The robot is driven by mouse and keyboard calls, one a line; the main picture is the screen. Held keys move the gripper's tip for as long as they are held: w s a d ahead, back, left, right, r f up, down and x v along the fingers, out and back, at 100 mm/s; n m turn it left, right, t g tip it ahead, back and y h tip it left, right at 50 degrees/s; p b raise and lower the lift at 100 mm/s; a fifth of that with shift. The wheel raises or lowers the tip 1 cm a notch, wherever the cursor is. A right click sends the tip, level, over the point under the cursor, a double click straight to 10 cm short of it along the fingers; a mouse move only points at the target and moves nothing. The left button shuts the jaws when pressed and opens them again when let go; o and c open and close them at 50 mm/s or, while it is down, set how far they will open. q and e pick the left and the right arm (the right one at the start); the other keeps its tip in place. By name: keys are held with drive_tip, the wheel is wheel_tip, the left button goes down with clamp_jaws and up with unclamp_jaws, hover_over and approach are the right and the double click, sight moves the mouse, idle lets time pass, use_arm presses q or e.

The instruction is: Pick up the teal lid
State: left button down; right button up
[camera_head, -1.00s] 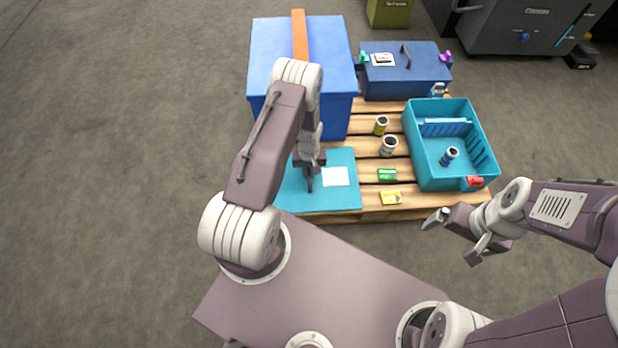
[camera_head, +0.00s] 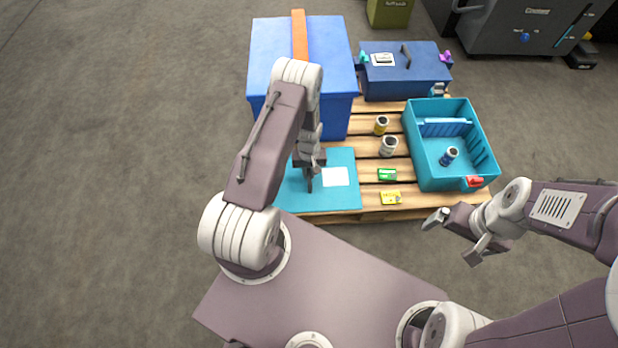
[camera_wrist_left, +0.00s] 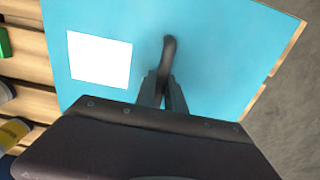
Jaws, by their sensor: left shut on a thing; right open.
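The teal lid (camera_head: 345,198) lies flat at the front left of the wooden pallet, with a white label (camera_head: 335,177) on it. It fills much of the left wrist view (camera_wrist_left: 215,50). A dark curved handle (camera_wrist_left: 169,50) stands on the lid beside the label. My left gripper (camera_head: 310,186) points down over the lid, and in the left wrist view its fingers (camera_wrist_left: 163,88) are closed on the handle. The lid appears to rest on the pallet; any small gap under it cannot be made out. My right gripper (camera_head: 454,240) is open and empty, in front of the pallet at the right.
A teal crate (camera_head: 425,178) holding a blue can (camera_head: 449,156) stands at the pallet's right. A large blue box (camera_head: 270,50) and a dark blue case (camera_head: 405,80) stand behind. Small cans (camera_head: 388,146) and boxes (camera_head: 387,175) sit between lid and crate.

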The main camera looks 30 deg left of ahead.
sight(309, 172)
use_arm(q)
wheel_tip(309, 172, up, 9)
drive_tip(key=p, duration=0.6)
drive_tip(key=shift+r, duration=0.55)
